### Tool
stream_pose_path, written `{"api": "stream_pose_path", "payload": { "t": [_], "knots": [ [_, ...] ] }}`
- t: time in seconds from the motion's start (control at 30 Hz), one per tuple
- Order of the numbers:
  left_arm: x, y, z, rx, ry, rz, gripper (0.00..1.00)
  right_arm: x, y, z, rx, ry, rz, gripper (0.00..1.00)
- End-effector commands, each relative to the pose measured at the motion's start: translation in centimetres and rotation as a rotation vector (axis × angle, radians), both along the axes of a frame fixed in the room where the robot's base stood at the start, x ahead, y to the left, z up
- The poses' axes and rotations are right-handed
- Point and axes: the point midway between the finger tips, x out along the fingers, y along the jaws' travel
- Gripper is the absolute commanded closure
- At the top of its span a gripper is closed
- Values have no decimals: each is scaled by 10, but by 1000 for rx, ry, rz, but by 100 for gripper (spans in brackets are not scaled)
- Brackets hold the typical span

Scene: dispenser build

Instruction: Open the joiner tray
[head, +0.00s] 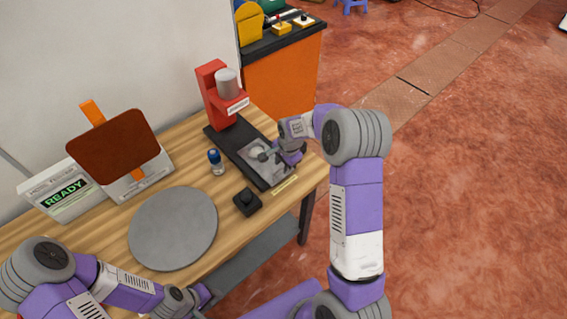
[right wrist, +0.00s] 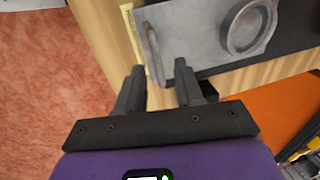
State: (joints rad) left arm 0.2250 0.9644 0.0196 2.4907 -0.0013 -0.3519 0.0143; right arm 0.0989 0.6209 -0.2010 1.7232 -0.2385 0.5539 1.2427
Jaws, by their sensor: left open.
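The joiner is a red press (head: 213,92) with a grey cylinder on a long black base at the back right of the table. Its grey tray (head: 268,172) lies at the near end of the base. In the right wrist view the tray (right wrist: 205,22) shows a round ring recess and a raised grey bar (right wrist: 152,48) along its end. My right gripper (head: 268,155) is over the tray. In the wrist view its fingers (right wrist: 161,78) are apart, with the lower end of the bar near the gap; contact cannot be told. My left gripper (head: 190,300) is open at the table's front edge.
A black knob block (head: 247,202), a small blue-topped bottle (head: 216,162) and a grey round plate (head: 173,228) stand on the wooden table. A box reading READY (head: 64,192) and a brown panel (head: 115,147) stand at left. An orange cabinet (head: 283,75) is behind.

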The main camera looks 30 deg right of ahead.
Motion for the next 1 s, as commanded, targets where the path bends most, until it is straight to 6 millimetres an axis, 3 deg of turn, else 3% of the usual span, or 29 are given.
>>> {"api": "stream_pose_path", "payload": {
  "t": [0.27,0.7,1.0],
  "knots": [
    [0,0,0,0,0,0,57,0,0,2,0,0,0,64],
    [0,0,9,0,0,0,57,-12,-3,65,0,-2,0,64],
    [0,0,9,0,0,0,57,-15,-3,74,1,0,0,64]
  ]
}}
